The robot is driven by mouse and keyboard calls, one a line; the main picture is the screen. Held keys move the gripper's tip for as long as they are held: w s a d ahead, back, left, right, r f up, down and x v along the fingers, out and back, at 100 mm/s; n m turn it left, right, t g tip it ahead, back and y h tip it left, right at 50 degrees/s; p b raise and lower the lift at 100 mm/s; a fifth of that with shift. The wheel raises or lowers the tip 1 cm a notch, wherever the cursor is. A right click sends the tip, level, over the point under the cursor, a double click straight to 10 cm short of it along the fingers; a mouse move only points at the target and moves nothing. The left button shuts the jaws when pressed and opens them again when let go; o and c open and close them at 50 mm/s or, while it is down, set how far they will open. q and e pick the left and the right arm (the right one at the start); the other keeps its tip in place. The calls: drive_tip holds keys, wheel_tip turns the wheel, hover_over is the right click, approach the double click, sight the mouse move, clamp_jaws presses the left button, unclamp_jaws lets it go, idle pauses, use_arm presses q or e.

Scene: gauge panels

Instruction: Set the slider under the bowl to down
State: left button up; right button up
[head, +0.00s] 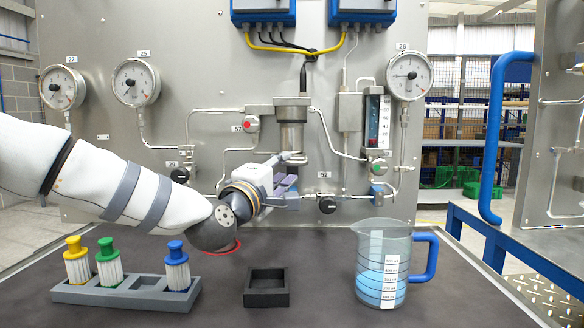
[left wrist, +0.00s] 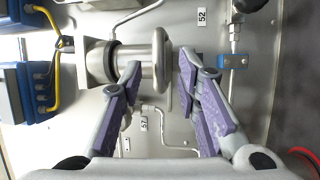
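The metal bowl (head: 291,136) is an upright cylinder mid-panel under a wider cap. In the left wrist view, turned sideways, the bowl (left wrist: 105,62) ends in a rounded metal ring (left wrist: 160,62) on its lower side. I cannot tell for sure whether this ring is the slider. My left gripper (head: 290,175) is at the panel just below the bowl. Its purple fingers (left wrist: 160,65) are spread, one on each side of the ring, with no clear contact visible. In the head view the gripper hides the area under the bowl. My right gripper is not in view.
Thin pipes, a black knob (head: 327,205) and a flow tube (head: 377,122) are close on the right. The dark table holds a rack (head: 125,294) with several capped cartridges, an empty black tray (head: 266,298) and a measuring jug (head: 384,262). The table between tray and jug is clear.

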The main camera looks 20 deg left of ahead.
sight(288, 165)
use_arm(q)
drive_tip(key=w, duration=0.3)
drive_tip(key=shift+w+d+r, duration=0.2)
drive_tip(key=shift+w+r, duration=0.05)
drive_tip(key=shift+r, duration=0.1)
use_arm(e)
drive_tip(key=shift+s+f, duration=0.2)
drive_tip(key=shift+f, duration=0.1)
use_arm(q)
clamp_jaws()
drive_tip(key=shift+f+b, duration=0.65)
drive_tip(key=shift+f, duration=2.2)
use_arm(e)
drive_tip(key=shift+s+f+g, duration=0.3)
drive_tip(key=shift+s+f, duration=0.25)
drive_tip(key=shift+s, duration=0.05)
use_arm(q)
unclamp_jaws()
